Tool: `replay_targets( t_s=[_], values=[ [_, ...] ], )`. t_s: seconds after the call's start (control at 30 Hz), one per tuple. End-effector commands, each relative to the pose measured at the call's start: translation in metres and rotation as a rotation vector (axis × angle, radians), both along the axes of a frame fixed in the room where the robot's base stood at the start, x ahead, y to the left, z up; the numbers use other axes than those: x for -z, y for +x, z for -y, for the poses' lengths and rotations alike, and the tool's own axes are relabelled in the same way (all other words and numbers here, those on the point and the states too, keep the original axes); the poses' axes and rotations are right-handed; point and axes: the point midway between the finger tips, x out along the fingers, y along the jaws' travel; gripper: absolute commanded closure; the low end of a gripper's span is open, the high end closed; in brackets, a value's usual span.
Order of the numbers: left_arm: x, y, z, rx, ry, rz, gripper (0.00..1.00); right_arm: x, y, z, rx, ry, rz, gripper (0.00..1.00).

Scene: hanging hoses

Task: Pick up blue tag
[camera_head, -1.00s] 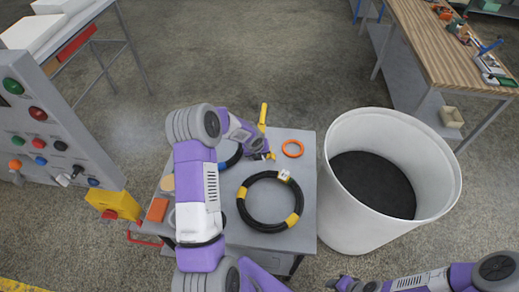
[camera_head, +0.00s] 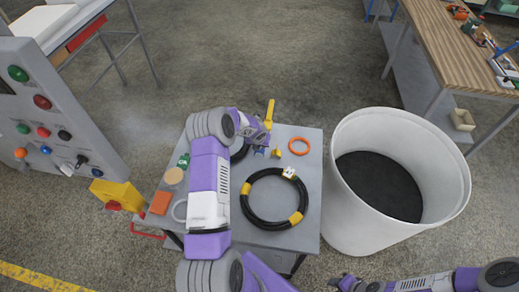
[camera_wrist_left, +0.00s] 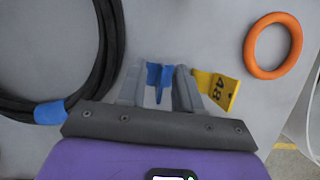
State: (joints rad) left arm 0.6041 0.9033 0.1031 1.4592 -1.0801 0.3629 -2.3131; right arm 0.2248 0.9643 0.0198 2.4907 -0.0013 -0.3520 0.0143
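The blue tag (camera_wrist_left: 159,76) lies between the two fingers of my left gripper (camera_wrist_left: 160,85) in the left wrist view. The fingers stand apart, one on each side of the tag; whether they press on it is unclear. In the head view the blue tag (camera_head: 259,151) is a small patch beside my left gripper (camera_head: 260,146), over the back of the grey cart top. A yellow tag marked 48 (camera_wrist_left: 217,88) is just right of the right finger. My right gripper (camera_head: 340,282) is at the bottom edge in the head view, too small to read.
A black hose coil with yellow bands (camera_head: 249,211) and an orange ring (camera_head: 299,146) lie on the grey cart (camera_head: 309,185). Another black hose with blue tape (camera_wrist_left: 50,111) is left of the gripper. A white bin (camera_head: 345,205) stands right of the cart. A control panel (camera_head: 60,120) is at left.

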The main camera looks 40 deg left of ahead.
Motion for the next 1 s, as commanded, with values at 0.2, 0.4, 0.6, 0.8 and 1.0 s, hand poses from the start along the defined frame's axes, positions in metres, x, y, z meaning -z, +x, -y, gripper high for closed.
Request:
replay_targets(
  t_s=[0.2,0.4,0.6,0.8,1.0],
  values=[
    [0.000,0.000,0.000,0.000,-0.001,0.000,0.83,0.000,0.000,0.000,0.000,0.000,0.000,0.66],
    [0.000,0.000,0.000,0.000,-0.001,0.000,1.00,0.000,0.000,0.000,0.000,0.000,0.000,0.66],
    [-0.001,0.000,0.001,0.000,-0.001,0.000,1.00,0.000,0.000,0.000,0.000,0.000,0.000,0.66],
    [-0.014,0.001,0.000,0.001,0.000,0.004,1.00,-0.002,0.000,0.000,0.000,0.000,0.000,0.66],
    [-0.055,0.001,0.000,-0.001,0.001,0.004,1.00,-0.007,0.000,0.000,0.000,0.000,0.000,0.66]
  ],
)
